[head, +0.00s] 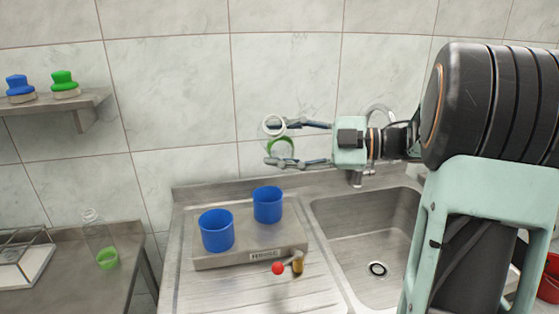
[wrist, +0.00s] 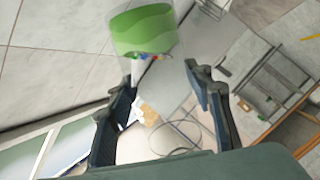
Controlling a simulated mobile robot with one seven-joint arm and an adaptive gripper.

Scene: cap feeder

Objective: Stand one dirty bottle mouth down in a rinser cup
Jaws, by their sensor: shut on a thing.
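My gripper (head: 269,144) is up in front of the tiled wall, above and behind the rinser. It is shut on a clear bottle with green residue (head: 281,146), seen nearly end-on with a pale ring at its upper part. The bottle lies tilted, and I cannot tell which way its mouth points. The wrist view shows the bottle's green band (wrist: 143,30) beyond my fingers (wrist: 160,78). Two blue rinser cups, the left one (head: 217,231) and the right one (head: 268,206), stand on a metal block (head: 250,255). Both look empty. A second clear bottle with green residue (head: 107,259) stands upright on the left table.
A lever with a red ball (head: 278,268) sticks out at the block's front. The sink basin (head: 375,240) with its tap is right of the block. A wall shelf (head: 55,103) holds a blue cap and a green cap. A glass-sided tray (head: 22,258) stands at far left.

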